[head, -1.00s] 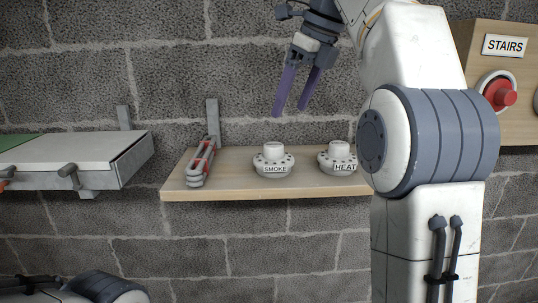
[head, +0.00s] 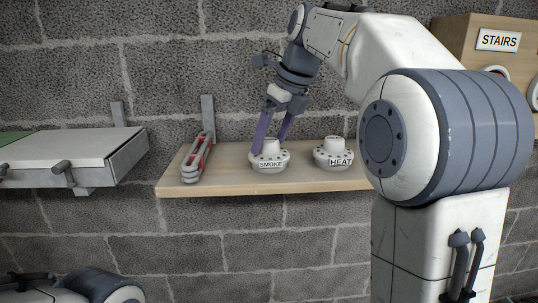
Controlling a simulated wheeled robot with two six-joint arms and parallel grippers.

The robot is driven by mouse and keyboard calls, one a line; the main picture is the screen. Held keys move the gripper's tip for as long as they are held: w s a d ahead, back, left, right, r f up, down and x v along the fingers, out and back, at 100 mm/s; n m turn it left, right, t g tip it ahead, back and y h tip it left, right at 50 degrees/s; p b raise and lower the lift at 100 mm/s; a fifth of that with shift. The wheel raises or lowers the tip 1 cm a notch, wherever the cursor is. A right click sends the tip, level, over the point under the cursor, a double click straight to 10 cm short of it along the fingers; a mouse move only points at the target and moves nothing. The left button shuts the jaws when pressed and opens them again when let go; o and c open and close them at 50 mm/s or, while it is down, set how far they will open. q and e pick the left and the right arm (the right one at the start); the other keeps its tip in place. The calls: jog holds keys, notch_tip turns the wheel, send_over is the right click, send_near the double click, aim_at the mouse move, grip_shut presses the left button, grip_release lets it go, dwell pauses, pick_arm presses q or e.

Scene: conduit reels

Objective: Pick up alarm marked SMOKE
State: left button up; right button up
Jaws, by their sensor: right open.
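The alarm marked SMOKE (head: 269,160) is a white round unit with a narrower raised top and a black-lettered label. It sits upright on a wooden shelf (head: 222,183). My right gripper (head: 269,146) points down over it, its purple fingers open and at the height of the alarm's raised top. One finger overlaps the top's left side and the other shows behind its right side. Whether they touch the alarm I cannot tell. My left gripper is not in view.
A similar alarm marked HEAT (head: 334,155) stands close to the right on the shelf. A red and grey tool (head: 196,160) lies to the left. A white-topped unit (head: 65,155) is at far left. A wooden box marked STAIRS (head: 460,35) is at upper right.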

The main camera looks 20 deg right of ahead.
grip_shut()
jog(key=shift+r, duration=0.1)
dwell(0.3)
